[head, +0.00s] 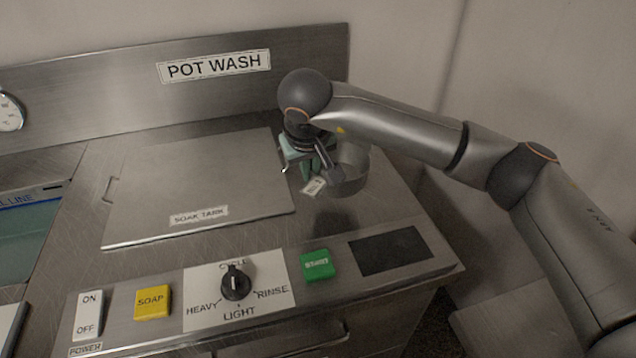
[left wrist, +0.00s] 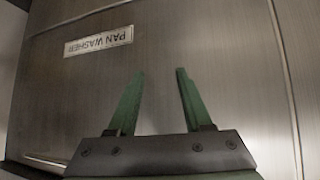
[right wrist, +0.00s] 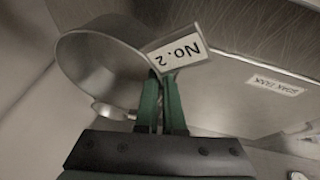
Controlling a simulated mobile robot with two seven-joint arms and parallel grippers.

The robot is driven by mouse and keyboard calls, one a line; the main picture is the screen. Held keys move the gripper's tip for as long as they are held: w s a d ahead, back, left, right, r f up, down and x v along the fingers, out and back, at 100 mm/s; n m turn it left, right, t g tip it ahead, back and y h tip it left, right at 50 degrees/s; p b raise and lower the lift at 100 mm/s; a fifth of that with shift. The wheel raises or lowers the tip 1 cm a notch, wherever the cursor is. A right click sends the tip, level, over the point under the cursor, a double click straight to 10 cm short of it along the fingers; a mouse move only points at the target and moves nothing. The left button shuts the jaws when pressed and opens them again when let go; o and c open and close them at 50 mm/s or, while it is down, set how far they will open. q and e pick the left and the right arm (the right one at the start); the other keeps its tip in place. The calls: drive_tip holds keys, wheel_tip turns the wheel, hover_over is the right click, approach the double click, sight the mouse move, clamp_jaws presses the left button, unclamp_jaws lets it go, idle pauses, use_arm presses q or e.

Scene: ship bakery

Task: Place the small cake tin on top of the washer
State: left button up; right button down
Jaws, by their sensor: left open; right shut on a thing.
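The small cake tin (head: 349,177) is a round grey metal tin, held above the right part of the steel washer top (head: 375,205). My right gripper (head: 318,168) is shut on it at its left side. In the right wrist view the tin (right wrist: 92,62) opens toward the camera, and a white tag (right wrist: 175,52) reading "No. 2" stands by the fingertips (right wrist: 160,82). Whether the fingers pinch the rim or the tag's mount is unclear. My left gripper (left wrist: 159,75) is open and empty, before a steel front labelled "PAN WASHER" (left wrist: 98,42). It is outside the head view.
A soak tank lid (head: 195,185) covers much of the top, left of the tin. A front panel carries a green START button (head: 317,265), a cycle knob (head: 236,283), a yellow SOAP button (head: 152,302) and a power switch (head: 88,315). A backsplash (head: 120,95) stands behind.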

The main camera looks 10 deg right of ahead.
sight(320, 177)
drive_tip(key=shift+w+d+f, duration=0.35)
drive_tip(key=shift+d+f, duration=0.15)
drive_tip(key=shift+f, duration=0.15)
drive_tip(key=shift+w+d+f, duration=0.3)
drive_tip(key=shift+d+f, duration=0.15)
drive_tip(key=shift+f, duration=0.15)
drive_tip(key=f, duration=0.3)
drive_tip(key=shift+w+d+p, duration=0.15)
drive_tip(key=shift+d+p, duration=0.15)
drive_tip(key=shift+p, duration=0.1)
drive_tip(key=shift+f, duration=0.45)
drive_tip(key=shift+f, duration=0.1)
drive_tip(key=c, duration=1)
unclamp_jaws()
drive_tip(key=v, duration=1.2)
drive_tip(key=shift+a, duration=0.1)
